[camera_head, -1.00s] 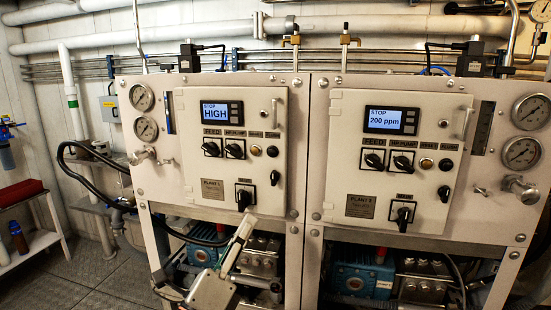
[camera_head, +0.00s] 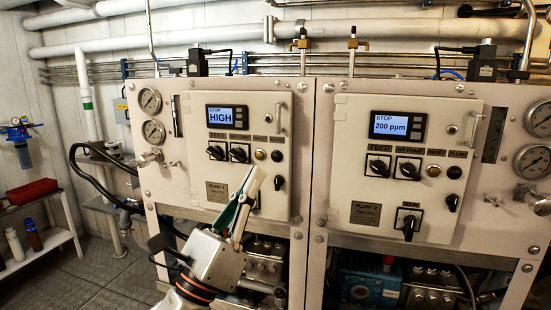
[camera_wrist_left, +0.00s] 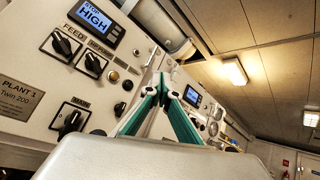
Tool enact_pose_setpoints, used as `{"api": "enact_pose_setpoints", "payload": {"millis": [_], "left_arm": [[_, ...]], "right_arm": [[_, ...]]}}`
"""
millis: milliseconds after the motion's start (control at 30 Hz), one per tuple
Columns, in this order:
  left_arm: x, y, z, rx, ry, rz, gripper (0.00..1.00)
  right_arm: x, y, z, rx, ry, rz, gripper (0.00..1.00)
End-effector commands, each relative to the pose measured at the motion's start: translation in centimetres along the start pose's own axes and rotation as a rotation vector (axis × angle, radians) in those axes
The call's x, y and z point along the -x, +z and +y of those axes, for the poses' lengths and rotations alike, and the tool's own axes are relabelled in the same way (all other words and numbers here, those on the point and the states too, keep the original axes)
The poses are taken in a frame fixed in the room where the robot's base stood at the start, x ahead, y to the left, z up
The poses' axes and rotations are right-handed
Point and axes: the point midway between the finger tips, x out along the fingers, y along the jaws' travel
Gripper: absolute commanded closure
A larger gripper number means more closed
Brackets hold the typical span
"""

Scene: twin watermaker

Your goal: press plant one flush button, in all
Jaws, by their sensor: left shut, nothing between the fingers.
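The plant one panel (camera_head: 235,150) is the left white cabinet door, with its display reading STOP HIGH. At the right end of its control row is a small dark button (camera_head: 277,156), which I take as the flush button; its label is too small to read. It also shows in the left wrist view (camera_wrist_left: 128,85). A yellowish button (camera_head: 260,154) sits just left of it. My left gripper (camera_head: 253,179) is shut and empty, pointing up in front of the panel, below the button row. It overlaps the main switch in the head view. My right gripper is not in view.
Feed (camera_head: 216,153) and pump (camera_head: 239,153) knobs sit left of the buttons, and a black knob (camera_head: 279,183) below them. A door handle (camera_head: 300,130) stands out at the panel's right edge. The plant two panel (camera_head: 400,160) is to the right.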

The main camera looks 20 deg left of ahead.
Motion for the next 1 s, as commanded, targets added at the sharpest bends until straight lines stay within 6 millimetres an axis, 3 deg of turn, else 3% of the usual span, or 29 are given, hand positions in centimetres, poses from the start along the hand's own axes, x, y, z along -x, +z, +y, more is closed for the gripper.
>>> {"api": "enact_pose_setpoints", "payload": {"millis": [600, 1000], "left_arm": [[-5.0, -3.8, 3.7, 0.001, 0.001, 0.001, 1.0], [-5.7, -4.2, 4.2, 0.001, 0.001, 0.0, 1.0]], "right_arm": [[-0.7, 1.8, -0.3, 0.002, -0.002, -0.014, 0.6], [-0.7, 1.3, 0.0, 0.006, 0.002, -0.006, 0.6]]}}
